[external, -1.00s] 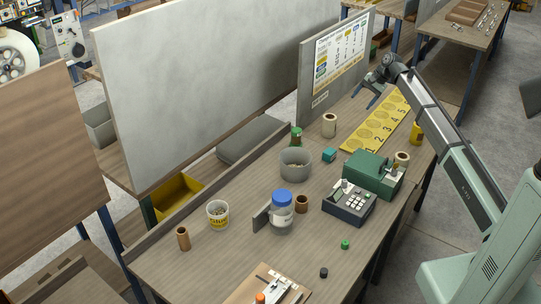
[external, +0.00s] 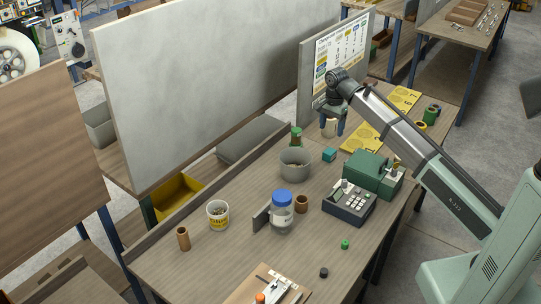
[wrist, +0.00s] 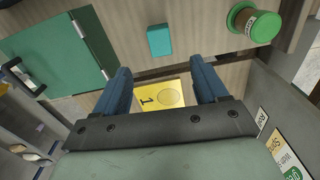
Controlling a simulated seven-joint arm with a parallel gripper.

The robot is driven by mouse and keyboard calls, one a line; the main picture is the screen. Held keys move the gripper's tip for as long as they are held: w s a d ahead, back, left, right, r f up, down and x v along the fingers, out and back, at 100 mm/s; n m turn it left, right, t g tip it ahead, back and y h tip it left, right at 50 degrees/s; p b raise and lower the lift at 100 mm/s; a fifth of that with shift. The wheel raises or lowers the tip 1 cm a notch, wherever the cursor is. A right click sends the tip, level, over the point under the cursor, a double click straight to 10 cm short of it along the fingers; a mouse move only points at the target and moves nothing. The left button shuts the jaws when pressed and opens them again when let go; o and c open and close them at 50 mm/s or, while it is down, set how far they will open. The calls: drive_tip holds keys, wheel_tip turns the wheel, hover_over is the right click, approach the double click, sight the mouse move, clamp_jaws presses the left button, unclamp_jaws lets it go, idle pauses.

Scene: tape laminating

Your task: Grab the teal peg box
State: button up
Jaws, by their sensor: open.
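The teal peg box (external: 329,155) is a small teal block on the wooden bench, between the grey bowl and the green machine. In the wrist view the teal box (wrist: 159,40) lies just beyond the fingertips, roughly centred between them. My gripper (external: 332,134) is above the bench behind the box, its blue fingers pointing down. In the wrist view my gripper (wrist: 160,66) is open with nothing between the fingers except the yellow numbered sheet far below. The box is apart from the fingers.
A green machine (external: 370,172) stands right of the box, and a grey bowl (external: 295,165) stands left. A green spool (wrist: 255,25) is right of the box in the wrist view. The yellow sheet (external: 362,138) and an upright poster panel (external: 312,105) are near my gripper. A cream roll is partly hidden behind it.

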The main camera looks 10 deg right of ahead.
hover_over(330, 151)
drive_tip(key=f, duration=0.7)
drive_tip(key=shift+s+a+f, duration=0.15)
drive_tip(key=shift+a, duration=0.1)
drive_tip(key=shift+d+f, duration=0.2)
drive_tip(key=shift+f, duration=2.45)
drive_tip(key=c, duration=1.1)
drive_tip(key=shift+r, duration=0.1)
